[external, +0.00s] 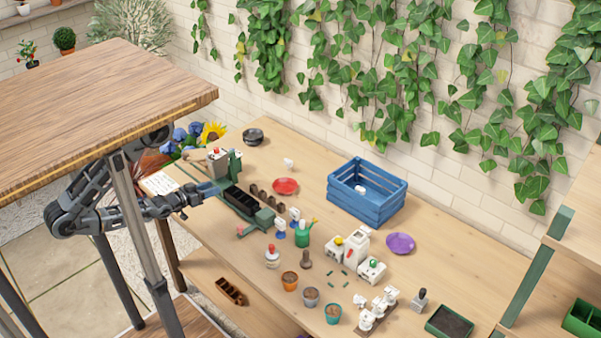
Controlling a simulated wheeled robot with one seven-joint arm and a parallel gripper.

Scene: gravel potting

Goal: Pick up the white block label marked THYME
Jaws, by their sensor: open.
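My gripper (208,189) is at the left end of the workbench, beside a green-and-black machine or tray holder (241,200). It is open; I see nothing held in it, though its fingers are small here. No lettering can be read, so I cannot tell which white piece is marked THYME. One small white block (289,163) stands alone on the bench behind the red saucer. Another white block (361,190) is inside the blue crate (372,206). Several white pieces (378,303) stand together near the front edge. All of these are apart from my gripper.
A red saucer (285,186) and purple saucer (400,243) lie on the bench. A green watering can (303,234), white canisters (353,243) and small pots (290,281) crowd the middle. A raised wooden table (90,100) overhangs my arm. Bare bench lies behind the red saucer.

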